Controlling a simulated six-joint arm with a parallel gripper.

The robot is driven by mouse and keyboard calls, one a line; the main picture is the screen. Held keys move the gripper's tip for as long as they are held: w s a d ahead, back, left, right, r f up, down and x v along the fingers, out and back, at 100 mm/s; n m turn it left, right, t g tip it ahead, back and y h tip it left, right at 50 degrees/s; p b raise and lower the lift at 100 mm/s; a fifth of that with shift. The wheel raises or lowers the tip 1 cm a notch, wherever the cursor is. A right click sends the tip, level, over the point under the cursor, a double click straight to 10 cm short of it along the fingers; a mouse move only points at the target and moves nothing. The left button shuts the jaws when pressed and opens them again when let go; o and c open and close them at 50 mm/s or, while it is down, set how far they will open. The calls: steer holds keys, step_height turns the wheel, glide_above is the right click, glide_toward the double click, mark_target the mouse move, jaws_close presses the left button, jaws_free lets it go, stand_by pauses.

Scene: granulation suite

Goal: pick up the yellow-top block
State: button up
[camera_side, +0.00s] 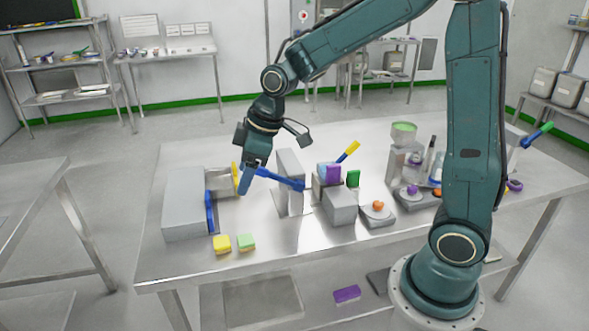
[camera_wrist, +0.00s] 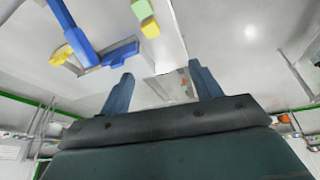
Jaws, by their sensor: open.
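The yellow-top block (camera_side: 221,244) sits on the steel table near its front edge, left of centre. My gripper (camera_side: 246,180) points down above the table, behind and higher than both blocks. In the wrist view its two blue fingers (camera_wrist: 160,72) are spread apart, with nothing between them.
A grey box (camera_side: 184,204) with a blue bar (camera_side: 210,212) stands left of my gripper. A grey upright machine (camera_side: 290,165) and a blue bar (camera_side: 280,179) are to its right. Farther right are a grey block (camera_side: 340,205) and scales.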

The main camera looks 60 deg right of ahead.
steer(key=w+f+n+y, duration=0.1)
steer(key=w+f, duration=0.3)
steer(key=f, duration=0.2)
steer(key=w+f+n, duration=0.2)
steer(key=w+f, duration=0.2)
steer(key=f, duration=0.2)
glide_above(222, 241)
steer(key=s+d, duration=0.1)
steer(key=shift+g, duration=0.4)
steer(key=shift+s+f, duration=0.1)
steer(key=shift+f, duration=2.3)
steer(key=shift+f, duration=0.1)
steer(key=shift+f, duration=0.55)
steer(key=shift+x, duration=1.95)
steer(key=shift+s+d, duration=0.15)
steer(key=shift+c, duration=0.2)
steer(key=c, duration=1)
